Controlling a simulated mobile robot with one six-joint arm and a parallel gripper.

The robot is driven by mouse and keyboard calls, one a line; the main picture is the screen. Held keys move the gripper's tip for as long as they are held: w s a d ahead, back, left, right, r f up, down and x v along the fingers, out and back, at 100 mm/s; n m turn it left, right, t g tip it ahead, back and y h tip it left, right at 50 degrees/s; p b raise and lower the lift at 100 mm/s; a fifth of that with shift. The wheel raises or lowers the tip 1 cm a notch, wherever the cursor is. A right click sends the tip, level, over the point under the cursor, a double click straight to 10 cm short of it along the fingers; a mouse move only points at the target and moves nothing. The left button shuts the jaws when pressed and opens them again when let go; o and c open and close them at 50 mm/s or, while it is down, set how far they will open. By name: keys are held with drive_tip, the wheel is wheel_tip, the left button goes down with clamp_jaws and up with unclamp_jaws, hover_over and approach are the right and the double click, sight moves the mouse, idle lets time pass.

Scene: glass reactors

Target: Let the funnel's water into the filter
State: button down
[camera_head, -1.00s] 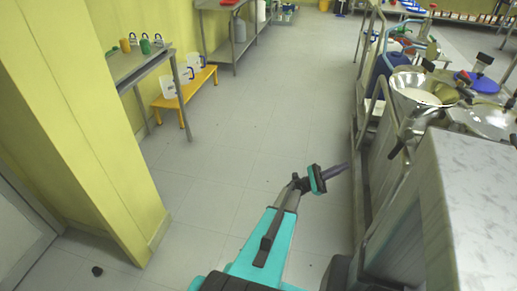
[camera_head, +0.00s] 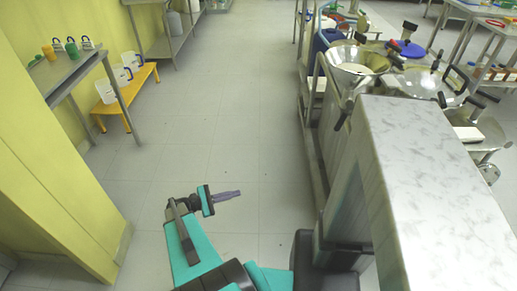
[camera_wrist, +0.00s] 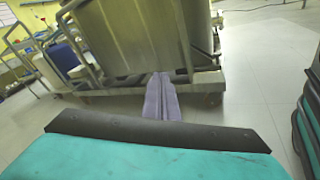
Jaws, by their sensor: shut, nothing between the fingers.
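An open steel funnel-shaped vessel (camera_head: 357,60) stands on the equipment frame at the right in the head view. A second steel bowl-like vessel (camera_head: 420,82) stands beside it; I cannot tell which is the filter, and no water is clear to see. My gripper (camera_head: 239,192) is low over the open floor, left of the equipment and well apart from it, pointing right. In the wrist view its fingers (camera_wrist: 161,97) are together and empty, in front of a steel cabinet on a wheeled frame (camera_wrist: 130,40).
A marble-topped block (camera_head: 420,150) stands close at the right. A yellow bench (camera_head: 125,92) with clear jugs and a grey table (camera_head: 68,75) with padlocks stand at the left by a yellow wall. The floor aisle (camera_head: 225,120) between is clear.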

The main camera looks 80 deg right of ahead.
drive_tip(key=w+a+f+t+y, duration=0.15)
drive_tip(key=w+a+f, duration=0.25)
drive_tip(key=a, duration=0.4)
drive_tip(key=w+a+f+t+y, duration=0.1)
drive_tip(key=w+a+f+t, duration=0.25)
drive_tip(key=a, duration=0.45)
drive_tip(key=w+a+f+t+y, duration=0.1)
drive_tip(key=w+a+f, duration=0.2)
drive_tip(key=w+a, duration=0.35)
drive_tip(key=a+f+t+y, duration=0.3)
drive_tip(key=a+y, duration=0.1)
drive_tip(key=a, duration=2.7)
drive_tip(key=shift+a+m+y, duration=0.2)
drive_tip(key=shift+m+y, duration=0.1)
drive_tip(key=shift+y, duration=0.05)
drive_tip(key=shift+d+f, duration=0.1)
